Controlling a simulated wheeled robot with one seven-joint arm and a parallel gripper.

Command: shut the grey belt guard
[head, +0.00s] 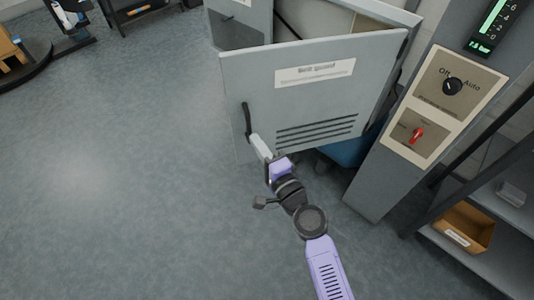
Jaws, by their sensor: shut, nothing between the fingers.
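The grey belt guard (240,85) is a hinged panel with a label and dark vent slots, in the upper middle of the head view. It stands open, swung out from the grey housing (385,12) behind it. A dark vertical handle (247,119) is near its left edge. My gripper (257,143) is at the lower left of the guard, just below the handle. It is shut with nothing in it. I cannot tell whether its tips touch the guard or the handle.
A grey post (372,190) at the right carries a dark selector knob (452,86) and a red switch (417,134). A shelf with an orange-brown bin (464,228) is at the lower right.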

